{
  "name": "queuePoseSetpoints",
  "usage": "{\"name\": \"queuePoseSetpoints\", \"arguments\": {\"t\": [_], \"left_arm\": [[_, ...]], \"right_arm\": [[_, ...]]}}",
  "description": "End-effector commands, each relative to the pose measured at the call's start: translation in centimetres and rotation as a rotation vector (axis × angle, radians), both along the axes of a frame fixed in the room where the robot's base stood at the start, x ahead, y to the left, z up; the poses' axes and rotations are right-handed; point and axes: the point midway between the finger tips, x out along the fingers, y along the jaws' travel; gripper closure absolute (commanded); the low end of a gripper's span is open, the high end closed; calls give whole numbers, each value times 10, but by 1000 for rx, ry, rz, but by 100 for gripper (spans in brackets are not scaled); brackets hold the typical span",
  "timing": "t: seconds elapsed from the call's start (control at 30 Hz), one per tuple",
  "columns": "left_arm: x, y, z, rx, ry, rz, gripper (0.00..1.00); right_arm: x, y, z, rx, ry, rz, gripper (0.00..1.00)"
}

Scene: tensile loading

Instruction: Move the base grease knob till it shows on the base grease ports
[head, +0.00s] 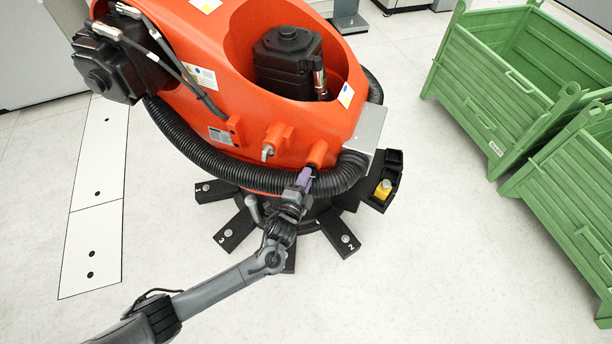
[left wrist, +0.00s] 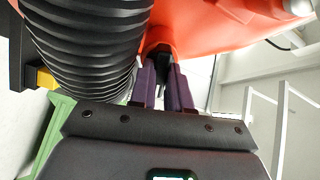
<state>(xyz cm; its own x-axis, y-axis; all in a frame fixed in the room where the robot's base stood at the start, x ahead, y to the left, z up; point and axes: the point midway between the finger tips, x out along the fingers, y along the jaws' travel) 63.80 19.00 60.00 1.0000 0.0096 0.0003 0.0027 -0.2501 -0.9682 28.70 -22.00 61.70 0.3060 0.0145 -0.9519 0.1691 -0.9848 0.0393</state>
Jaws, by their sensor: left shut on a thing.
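The large orange robot base (head: 200,60) carries two short orange bosses on its lower front, which look like the grease ports. The left boss (head: 279,136) has a small grey tip. The right boss (head: 318,152) is beside my left gripper (head: 305,179), whose purple fingers reach up to its underside. In the left wrist view, the orange boss (left wrist: 160,36) is just beyond the fingertips. My left gripper (left wrist: 162,78) is shut on a small dark part (left wrist: 162,56) at the boss, seemingly the base grease knob; the fingers hide most of it. My right gripper is not in view.
A thick black corrugated hose (head: 215,165) runs close by the gripper and fills the upper left of the wrist view (left wrist: 85,40). Black numbered base feet (head: 235,232) spread below. Green crates (head: 500,90) stand at right. The floor in front is clear.

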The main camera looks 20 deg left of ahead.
Motion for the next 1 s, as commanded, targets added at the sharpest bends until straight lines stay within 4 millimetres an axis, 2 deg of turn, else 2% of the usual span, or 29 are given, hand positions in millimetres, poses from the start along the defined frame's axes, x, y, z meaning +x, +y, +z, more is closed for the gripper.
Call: {"name": "queuePoseSetpoints", "arguments": {"t": [0.03, 0.07, 0.13, 0.43, 0.57, 1.0], "left_arm": [[0, -1, 0, -1, -1, -2, 100], [0, -1, 0, -1, -1, -2, 82], [0, -1, 0, -1, -1, -2, 72], [-1, 0, 0, -2, 0, -1, 72], [-8, -1, 2, -2, 0, -2, 72], [-78, -2, 3, -2, 2, -3, 72]], "right_arm": [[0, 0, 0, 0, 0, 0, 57], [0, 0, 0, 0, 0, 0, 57], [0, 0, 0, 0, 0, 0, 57], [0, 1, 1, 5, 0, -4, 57], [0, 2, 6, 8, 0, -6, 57], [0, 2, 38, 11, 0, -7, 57]]}}
